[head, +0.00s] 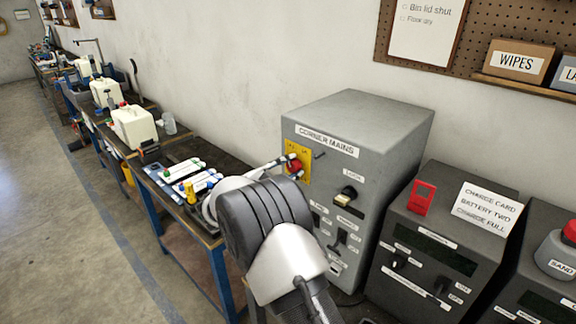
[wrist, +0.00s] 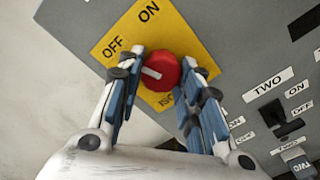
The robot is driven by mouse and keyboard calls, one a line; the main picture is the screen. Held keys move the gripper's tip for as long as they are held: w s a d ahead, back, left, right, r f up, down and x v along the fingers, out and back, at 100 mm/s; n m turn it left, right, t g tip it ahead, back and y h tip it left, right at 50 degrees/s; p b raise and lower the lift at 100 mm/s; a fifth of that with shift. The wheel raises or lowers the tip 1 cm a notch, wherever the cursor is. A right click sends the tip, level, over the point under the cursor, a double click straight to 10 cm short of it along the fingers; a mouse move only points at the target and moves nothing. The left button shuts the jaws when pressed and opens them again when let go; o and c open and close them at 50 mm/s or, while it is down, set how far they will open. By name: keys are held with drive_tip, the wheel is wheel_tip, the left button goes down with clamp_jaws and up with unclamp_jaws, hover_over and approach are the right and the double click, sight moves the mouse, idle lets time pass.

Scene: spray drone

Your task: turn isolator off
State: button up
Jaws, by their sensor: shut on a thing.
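The isolator is a round red knob (wrist: 162,72) on a yellow plate marked ON and OFF (wrist: 184,38). The plate (head: 305,149) sits at the upper left of the grey CORNER MAINS cabinet (head: 375,125). In the wrist view, the knob's white mark lies on its left half and points roughly toward the word OFF. My gripper (wrist: 162,80) is shut on the knob, one finger on each side. In the head view my gripper (head: 291,168) reaches the knob from the left and partly covers it.
The cabinet also carries a black and cream switch (head: 346,196) and lower levers. A dark charger (head: 430,250) with a red tag and white card stands to the right. A workbench (head: 165,195) with bottles and tools runs along the wall at left. Open floor lies farther left.

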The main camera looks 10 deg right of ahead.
drive_tip(key=n+p, duration=0.2)
drive_tip(key=n, duration=0.2)
drive_tip(key=shift+n, duration=0.3)
idle(0.4)
drive_tip(key=o, duration=1.1)
drive_tip(key=shift+c, duration=0.2)
drive_tip(key=v, duration=1.2)
